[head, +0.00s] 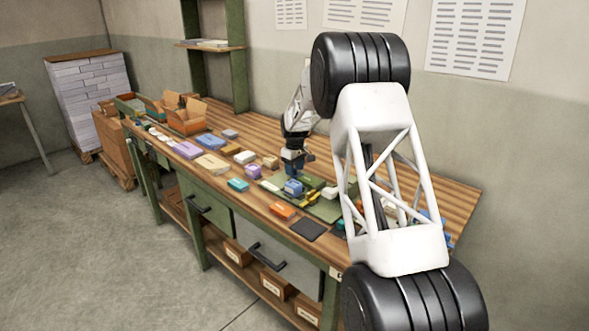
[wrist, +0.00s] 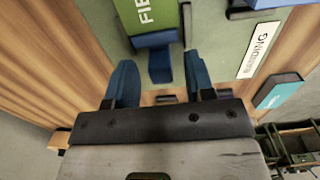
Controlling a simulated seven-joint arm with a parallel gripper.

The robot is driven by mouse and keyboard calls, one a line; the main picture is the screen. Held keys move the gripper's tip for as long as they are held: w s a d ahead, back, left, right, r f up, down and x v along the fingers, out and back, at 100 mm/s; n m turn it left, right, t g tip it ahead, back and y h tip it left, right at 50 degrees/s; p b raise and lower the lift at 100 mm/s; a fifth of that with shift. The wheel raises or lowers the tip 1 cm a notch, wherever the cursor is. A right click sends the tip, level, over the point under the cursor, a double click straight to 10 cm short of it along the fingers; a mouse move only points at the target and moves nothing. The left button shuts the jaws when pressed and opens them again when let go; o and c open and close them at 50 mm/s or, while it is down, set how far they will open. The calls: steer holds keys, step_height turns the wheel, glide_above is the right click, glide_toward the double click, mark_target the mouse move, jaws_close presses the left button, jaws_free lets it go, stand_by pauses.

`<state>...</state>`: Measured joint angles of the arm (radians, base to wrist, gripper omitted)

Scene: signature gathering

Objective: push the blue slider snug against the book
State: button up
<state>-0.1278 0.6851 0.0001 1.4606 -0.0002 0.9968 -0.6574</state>
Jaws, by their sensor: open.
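In the wrist view the blue slider (wrist: 158,66) is below the end of a green book (wrist: 157,12) with white lettering, which is cut off by the top edge. The slider's upper part is at or very near the book's end; I cannot tell whether they touch. My gripper (wrist: 160,62) is open, with one blue finger on each side of the slider and visible space beside it. In the head view my gripper (head: 292,165) is low over the bench, just above a blue block (head: 293,188) that looks like the slider.
A pale green mat (wrist: 218,45) carries a white label (wrist: 258,50). A teal item (wrist: 277,92) is right of my gripper. Several small boxes lie left of my gripper.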

steer(key=shift+r, duration=3.85)
steer(key=s+d+r+m, duration=0.25)
steer(key=s+r, duration=0.35)
steer(key=s, duration=0.5)
steer(key=s+d+r+m+t, duration=0.1)
steer(key=s+d+r, duration=0.4)
steer(key=s, duration=0.7)
steer(key=s+d+r+m, duration=0.1)
steer(key=s+d+r, duration=0.1)
steer(key=s+r, duration=0.7)
steer(key=s+d+f+m, duration=0.1)
steer(key=s+f, duration=0.1)
steer(key=s, duration=1.1)
steer(key=s+d+f+m+t, duration=0.1)
steer(key=s+f+m, duration=0.1)
steer(key=s, duration=1.1)
steer(key=s+d+f+m, duration=0.1)
steer(key=s+f, duration=0.3)
steer(key=s, duration=0.9)
steer(key=shift+d+m+t, duration=0.3)
steer(key=shift+d+m, duration=0.05)
steer(key=shift+d, duration=0.05)
